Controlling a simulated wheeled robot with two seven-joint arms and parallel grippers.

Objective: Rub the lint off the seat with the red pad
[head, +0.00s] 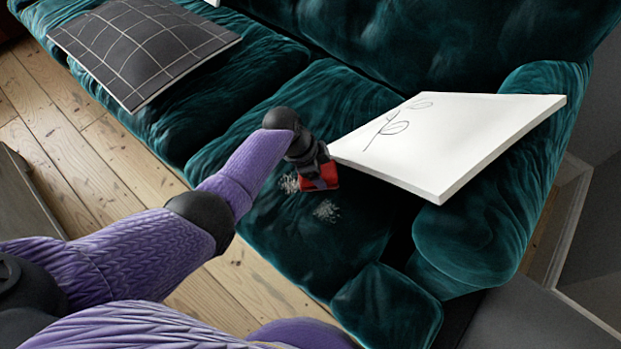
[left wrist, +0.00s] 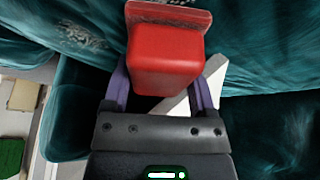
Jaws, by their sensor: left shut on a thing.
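My left gripper (head: 313,176) is shut on the red pad (head: 322,177) and holds it at the dark green velvet seat (head: 300,245). In the left wrist view the red pad (left wrist: 165,60) sits between the two fingers of the left gripper (left wrist: 163,88). One patch of pale lint (head: 326,210) lies on the seat just in front of the pad. Another patch of lint (head: 289,184) lies just left of the pad. Lint (left wrist: 85,38) also shows at the upper left of the wrist view. Whether the pad touches the seat is hard to tell. My right gripper is not in view.
A white canvas with a leaf drawing (head: 445,140) leans over the right part of the sofa, close to the pad. A dark grid-patterned panel (head: 140,45) lies on the left seat. The sofa arm (head: 480,230) bounds the right. Floorboards (head: 110,150) lie in front.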

